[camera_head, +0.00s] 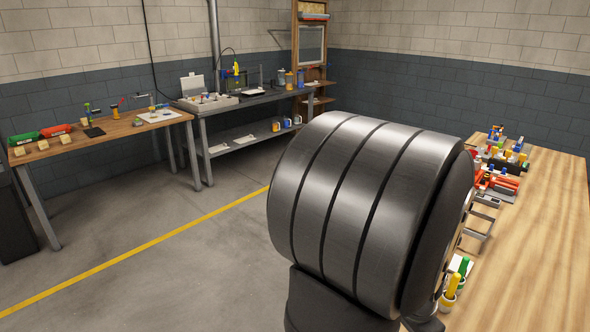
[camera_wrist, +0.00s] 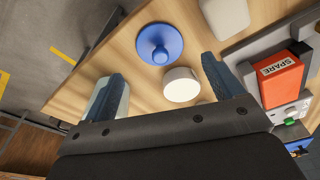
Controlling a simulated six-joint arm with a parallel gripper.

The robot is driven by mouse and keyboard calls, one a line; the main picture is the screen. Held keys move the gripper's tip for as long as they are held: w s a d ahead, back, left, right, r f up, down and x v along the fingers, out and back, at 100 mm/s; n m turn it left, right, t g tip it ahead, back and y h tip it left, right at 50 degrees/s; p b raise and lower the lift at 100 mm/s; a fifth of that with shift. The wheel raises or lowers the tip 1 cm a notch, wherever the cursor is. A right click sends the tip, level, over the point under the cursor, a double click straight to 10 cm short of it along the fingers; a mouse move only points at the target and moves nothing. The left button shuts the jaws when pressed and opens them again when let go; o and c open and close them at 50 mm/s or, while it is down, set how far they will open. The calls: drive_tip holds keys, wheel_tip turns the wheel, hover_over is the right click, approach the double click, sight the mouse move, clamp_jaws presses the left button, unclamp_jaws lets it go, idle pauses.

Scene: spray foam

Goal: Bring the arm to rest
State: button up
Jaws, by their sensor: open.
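My gripper (camera_wrist: 162,67) shows in the wrist view with its two dark blue-grey fingers apart and nothing held between them. It hangs over a wooden tabletop (camera_wrist: 200,35). A round white-topped piece (camera_wrist: 182,85) lies in view between the fingers, and a blue disc with a raised knob (camera_wrist: 159,45) lies just beyond it. Whether either touches a finger I cannot tell; both look apart. In the head view a large dark ribbed part of my own arm fills the middle, and my gripper is hidden.
In the wrist view, a red box marked SPARE (camera_wrist: 281,78) sits in a grey holder at right, and a pale block (camera_wrist: 225,15) lies at top. In the head view, the right wooden bench (camera_head: 540,230) holds several tools along its left side; its right part is clear.

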drive_tip(key=f, duration=0.5)
drive_tip(key=shift+w+d+f, duration=0.15)
drive_tip(key=shift+d+f, duration=0.2)
drive_tip(key=shift+f, duration=0.05)
drive_tip(key=shift+w+d+r, duration=0.1)
drive_tip(key=shift+r, duration=1.05)
